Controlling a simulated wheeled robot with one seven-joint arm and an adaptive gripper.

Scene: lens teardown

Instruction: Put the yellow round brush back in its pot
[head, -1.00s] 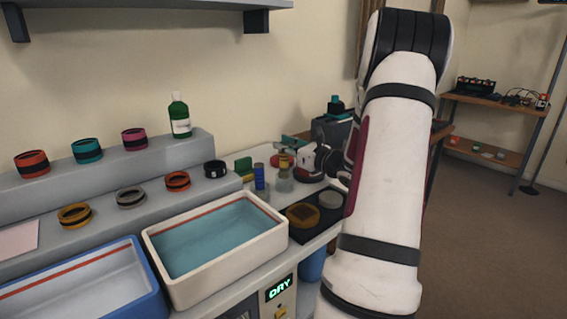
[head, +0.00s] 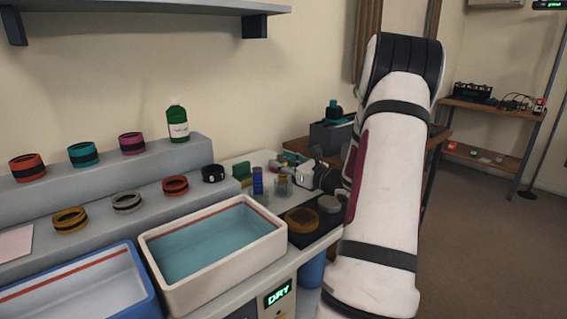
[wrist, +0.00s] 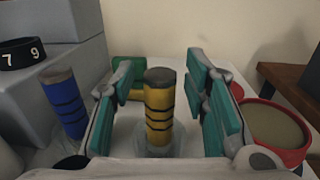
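The yellow round brush (wrist: 159,108) stands upright in the wrist view, its dark-ringed handle rising from a clear glass pot (wrist: 153,145). My gripper (wrist: 163,98) is open, with one teal finger pad on each side of the handle and a visible gap on both sides. The brush's lower end is blurred behind the glass. In the head view my gripper (head: 292,172) is small and partly hides the brush; the clear pot (head: 282,187) shows just below it.
A blue brush (wrist: 64,104) stands close on the left, and a green block (wrist: 128,70) lies behind. A red-rimmed round dish (wrist: 273,130) sits close on the right. A white tray of liquid (head: 215,240) and a dark mat with discs (head: 303,221) are nearer.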

